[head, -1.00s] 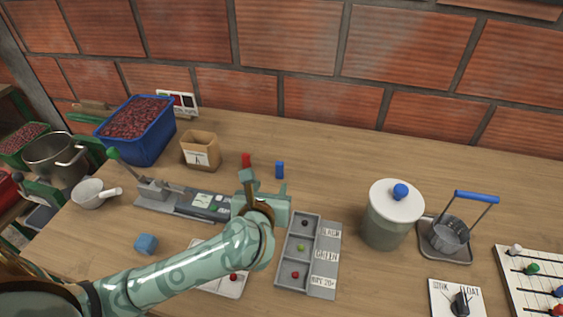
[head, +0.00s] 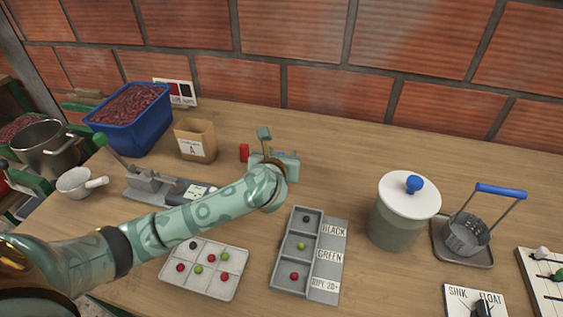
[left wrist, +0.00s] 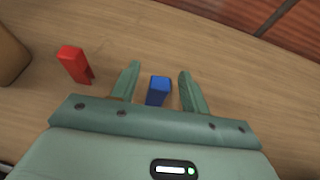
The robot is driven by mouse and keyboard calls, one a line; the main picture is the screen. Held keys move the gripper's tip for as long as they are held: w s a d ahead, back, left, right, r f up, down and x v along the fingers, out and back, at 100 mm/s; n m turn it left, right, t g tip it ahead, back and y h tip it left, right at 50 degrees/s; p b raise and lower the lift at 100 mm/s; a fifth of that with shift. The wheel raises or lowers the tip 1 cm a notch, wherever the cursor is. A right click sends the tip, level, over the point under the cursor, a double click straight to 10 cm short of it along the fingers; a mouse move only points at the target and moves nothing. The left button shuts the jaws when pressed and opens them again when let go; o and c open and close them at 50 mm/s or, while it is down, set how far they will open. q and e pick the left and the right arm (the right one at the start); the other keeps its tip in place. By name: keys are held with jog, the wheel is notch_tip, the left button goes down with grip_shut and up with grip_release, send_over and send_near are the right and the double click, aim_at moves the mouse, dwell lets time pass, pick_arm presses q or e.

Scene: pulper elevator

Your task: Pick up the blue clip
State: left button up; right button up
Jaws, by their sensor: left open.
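The blue clip (left wrist: 158,91) stands on the wooden table between the two fingers of my left gripper (left wrist: 157,88) in the left wrist view. There is a visible gap on either side of it, so the fingers are open and not closed on it. In the head view my left gripper (head: 275,160) is over the clip's place and hides most or all of it. The red clip (left wrist: 74,64) stands just to the left of the gripper, and it also shows in the head view (head: 244,153). My right gripper is not in view.
A paper bag (head: 195,140) and a blue crate of red cherries (head: 131,133) stand to the left. A sorting tray (head: 318,290), a sample tray (head: 170,276) and a lidded jar (head: 397,225) are nearer. The table right of the gripper is clear.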

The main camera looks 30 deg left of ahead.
pick_arm(q)
jog(key=shift+s+r, duration=0.1)
grip_shut()
